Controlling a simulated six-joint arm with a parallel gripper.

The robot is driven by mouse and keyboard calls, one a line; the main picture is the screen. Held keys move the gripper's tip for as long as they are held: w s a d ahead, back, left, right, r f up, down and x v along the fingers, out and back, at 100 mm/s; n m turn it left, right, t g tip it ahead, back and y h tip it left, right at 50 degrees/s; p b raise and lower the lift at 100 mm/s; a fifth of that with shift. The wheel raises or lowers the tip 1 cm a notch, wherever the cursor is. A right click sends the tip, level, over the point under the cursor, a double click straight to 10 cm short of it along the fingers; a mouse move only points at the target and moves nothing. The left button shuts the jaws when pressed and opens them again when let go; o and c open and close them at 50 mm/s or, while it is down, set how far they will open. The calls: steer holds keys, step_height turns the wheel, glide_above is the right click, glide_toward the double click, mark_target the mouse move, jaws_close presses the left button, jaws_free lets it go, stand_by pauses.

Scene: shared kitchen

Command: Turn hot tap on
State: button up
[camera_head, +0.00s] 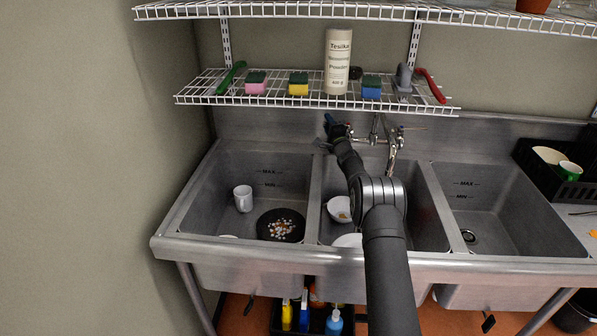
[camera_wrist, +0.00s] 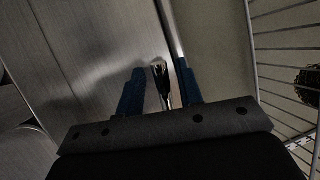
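The chrome tap (camera_head: 375,131) is mounted on the steel back wall above the middle basin, its spout hanging over the basin. A handle with a reddish mark shows at its right end (camera_head: 401,130); its left end is partly behind my arm. My gripper (camera_head: 329,119) is at the back wall, left of the tap's middle and below the wire shelf. In the wrist view, its two blue fingers (camera_wrist: 160,88) stand apart. A shiny chrome piece (camera_wrist: 160,78) shows between them; which part of the tap it is, and whether a finger touches it, I cannot tell.
The wire shelf (camera_head: 215,99) hangs just above my gripper, with sponges, brushes and a powder tub (camera_head: 337,62). The left basin holds a white mug (camera_head: 243,198) and a dark pan (camera_head: 267,232). The right basin looks empty.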

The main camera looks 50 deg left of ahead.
steer(key=v, duration=1.7)
steer(key=w+a+r, duration=0.1)
steer(key=w+a, duration=0.1)
steer(key=a, duration=0.2)
steer(key=w+a+r+n+g, duration=0.1)
steer(key=a, duration=0.4)
steer(key=w+a+r+g, duration=0.1)
steer(key=w+a, duration=0.1)
steer(key=a, duration=0.3)
steer(key=shift+w+a+r+y, duration=0.1)
steer(key=shift+w+r+y, duration=0.1)
steer(key=shift+w+y, duration=0.2)
steer(key=shift+w+a+r, duration=0.15)
steer(key=shift+a, duration=0.15)
steer(key=shift+w+a+r+m+t+h, duration=0.15)
steer(key=shift+a+m+t+h, duration=0.15)
steer(key=shift+t, duration=0.4)
steer(key=shift+d+t, duration=0.25)
steer(key=shift+t, duration=0.05)
steer(key=s+v, duration=0.1)
steer(key=v, duration=1.6)
steer(key=s+r+n+g, duration=0.1)
steer(key=s+n+g, duration=0.7)
steer(key=s, duration=1.3)
steer(key=shift+a+n+g+h, duration=0.3)
steer(key=shift+n+h, duration=0.1)
steer(key=shift+n, duration=0.9)
